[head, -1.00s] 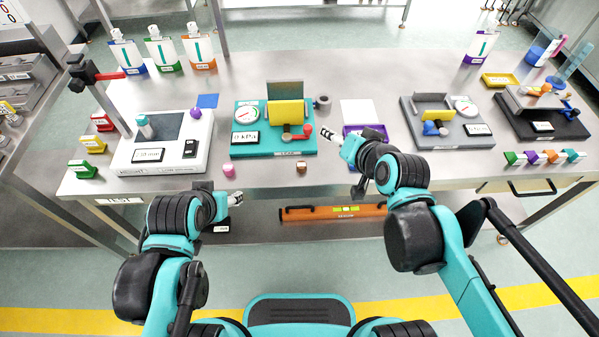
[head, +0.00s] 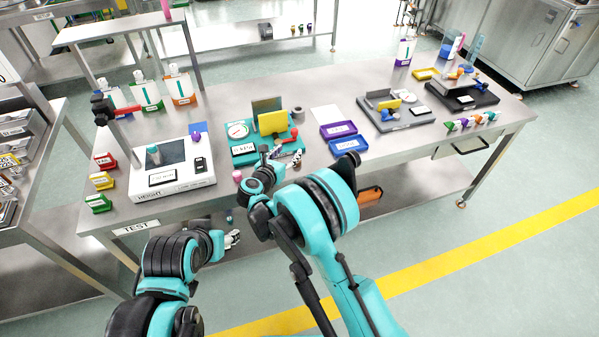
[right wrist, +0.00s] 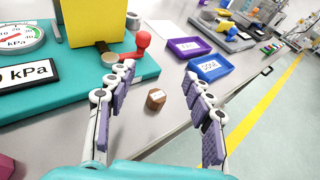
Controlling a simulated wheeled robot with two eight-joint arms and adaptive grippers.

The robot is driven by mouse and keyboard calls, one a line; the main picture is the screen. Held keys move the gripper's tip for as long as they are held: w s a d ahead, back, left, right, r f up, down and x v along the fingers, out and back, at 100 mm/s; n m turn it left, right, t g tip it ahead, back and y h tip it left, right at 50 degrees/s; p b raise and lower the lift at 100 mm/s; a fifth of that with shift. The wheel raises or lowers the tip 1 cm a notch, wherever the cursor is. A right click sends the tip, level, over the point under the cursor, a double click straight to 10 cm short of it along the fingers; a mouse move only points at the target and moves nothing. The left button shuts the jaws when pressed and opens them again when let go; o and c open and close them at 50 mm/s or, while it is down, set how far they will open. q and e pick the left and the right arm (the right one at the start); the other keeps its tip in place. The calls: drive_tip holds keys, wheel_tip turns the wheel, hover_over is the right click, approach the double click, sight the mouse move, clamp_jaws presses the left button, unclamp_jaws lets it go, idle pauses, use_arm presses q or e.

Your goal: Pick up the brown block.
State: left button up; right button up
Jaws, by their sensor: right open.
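The brown block (right wrist: 156,98) is a small wooden-looking piece with a pale label. It stands on the metal table just in front of the teal gauge stand (right wrist: 82,98). In the right wrist view my right gripper (right wrist: 162,76) is open and empty, with one finger on each side of the block and apart from it.
A red-knobbed lever (right wrist: 143,40) stands at the teal stand's corner. Purple (right wrist: 186,47) and blue (right wrist: 209,68) trays lie to the right. Bare table (right wrist: 168,75) surrounds the block.

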drive_tip(key=shift+m+g, duration=0.7)
drive_tip(key=shift+m, duration=0.1)
drive_tip(key=f, duration=0.1)
drive_tip(key=s+f, duration=0.1)
drive_tip(key=f, duration=0.1)
drive_tip(key=s+f, duration=0.1)
drive_tip(key=shift+s+a+f, duration=0.1)
drive_tip(key=shift+s+f, duration=0.05)
drive_tip(key=shift+f, duration=0.15)
drive_tip(key=x, duration=0.3)
drive_tip(key=shift+s+f+b, duration=0.2)
drive_tip(key=shift+b, duration=0.2)
drive_tip(key=b+x, duration=0.2)
drive_tip(key=x, duration=0.3)
drive_tip(key=shift+r, duration=0.1)
use_arm(q)
drive_tip(key=shift+s+f, duration=0.2)
drive_tip(key=shift+f, duration=0.45)
drive_tip(key=shift+s+f, duration=0.15)
drive_tip(key=shift+f, duration=0.45)
use_arm(e)
drive_tip(key=shift+r, duration=0.1)
clamp_jaws()
